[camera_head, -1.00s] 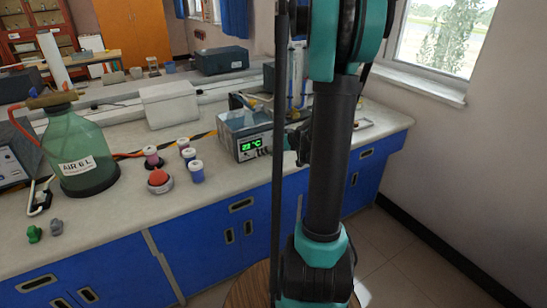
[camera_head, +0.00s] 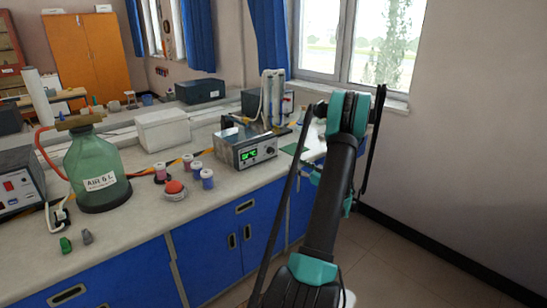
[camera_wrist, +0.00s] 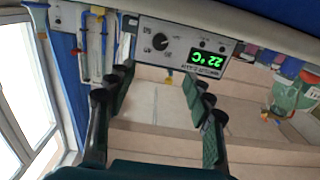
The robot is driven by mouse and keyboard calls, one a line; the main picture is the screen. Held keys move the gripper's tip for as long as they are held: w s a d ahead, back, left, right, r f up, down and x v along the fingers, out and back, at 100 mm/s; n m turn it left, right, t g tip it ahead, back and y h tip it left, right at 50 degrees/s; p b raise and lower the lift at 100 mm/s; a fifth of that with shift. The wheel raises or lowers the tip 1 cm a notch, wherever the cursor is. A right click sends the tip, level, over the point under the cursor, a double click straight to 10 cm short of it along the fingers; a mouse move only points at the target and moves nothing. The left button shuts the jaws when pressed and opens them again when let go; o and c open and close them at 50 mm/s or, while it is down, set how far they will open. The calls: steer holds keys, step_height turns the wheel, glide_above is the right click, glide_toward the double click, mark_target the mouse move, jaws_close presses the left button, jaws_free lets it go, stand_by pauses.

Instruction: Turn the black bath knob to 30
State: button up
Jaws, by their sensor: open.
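The bath (camera_head: 236,146) is a grey box on the bench with a lit green display. Its front panel (camera_wrist: 183,48) appears upside down in the wrist view, with the display reading 22 °C. The black knob (camera_wrist: 160,41) is round and sits on this panel beside a printed scale; its exact setting is too small to read. In the head view the knob (camera_head: 269,150) is a tiny dark spot. My gripper (camera_wrist: 158,82) is open and empty in the wrist view, its fingers apart and short of the panel. The head view does not show the fingers clearly.
A green bottle (camera_head: 94,174), a red-topped button (camera_head: 174,188) and several small jars stand left of the bath. A white box (camera_head: 162,130) is behind them. Glassware on a stand (camera_head: 272,100) is just behind the bath. The floor on the right is clear.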

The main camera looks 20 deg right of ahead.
mark_target(272, 152)
steer(key=x, duration=1.7)
steer(key=c, duration=1.2)
